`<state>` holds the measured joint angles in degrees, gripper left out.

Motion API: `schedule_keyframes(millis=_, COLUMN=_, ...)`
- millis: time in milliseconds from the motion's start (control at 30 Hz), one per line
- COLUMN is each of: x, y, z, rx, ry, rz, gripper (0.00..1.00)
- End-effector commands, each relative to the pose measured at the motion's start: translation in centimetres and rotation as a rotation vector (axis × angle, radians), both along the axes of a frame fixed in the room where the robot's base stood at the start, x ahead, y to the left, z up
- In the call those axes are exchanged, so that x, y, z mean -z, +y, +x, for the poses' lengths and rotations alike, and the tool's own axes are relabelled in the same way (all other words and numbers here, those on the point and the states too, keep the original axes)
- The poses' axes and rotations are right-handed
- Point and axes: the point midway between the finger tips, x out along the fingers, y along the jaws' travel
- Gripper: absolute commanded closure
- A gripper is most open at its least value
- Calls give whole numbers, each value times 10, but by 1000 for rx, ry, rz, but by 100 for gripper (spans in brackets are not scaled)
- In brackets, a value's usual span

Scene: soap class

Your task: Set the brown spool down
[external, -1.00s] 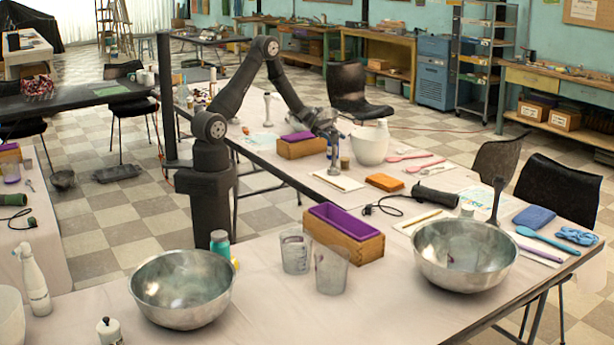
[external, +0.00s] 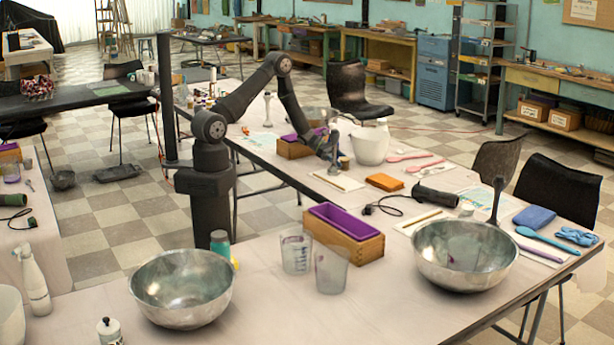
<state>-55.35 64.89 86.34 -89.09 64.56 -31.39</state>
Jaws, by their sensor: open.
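The brown spool (external: 344,162) is small and stands upright on the far part of the long table, left of the white bowl. My gripper (external: 334,169) is low over the table just left of the spool, with its jaws open. At this size I cannot tell whether a finger touches the spool. My wrist hides part of the area behind it.
A wooden mould with purple lining (external: 294,146) is close on the left of my gripper. The white bowl (external: 370,145) is close on the right. A paper pad (external: 338,181) lies in front, and an orange block (external: 384,182) lies front right.

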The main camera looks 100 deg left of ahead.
Motion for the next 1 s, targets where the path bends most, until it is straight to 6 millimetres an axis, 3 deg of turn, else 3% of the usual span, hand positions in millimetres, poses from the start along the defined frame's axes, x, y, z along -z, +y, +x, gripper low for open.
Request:
schedule_keyframes(millis=233, x=15, y=-14, z=33, rx=2, ry=1, rz=0, gripper=38)
schedule_keyframes(millis=533, x=17, y=-16, z=37, rx=0, ry=0, rz=0, gripper=38)
schedule_keyframes(millis=567, x=17, y=-16, z=37, rx=0, ry=0, rz=0, gripper=40)
schedule_keyframes(millis=800, x=17, y=-16, z=37, rx=0, ry=0, rz=0, gripper=87)
schedule_keyframes(millis=1000, x=16, y=-16, z=37, rx=0, ry=0, rz=0, gripper=90)
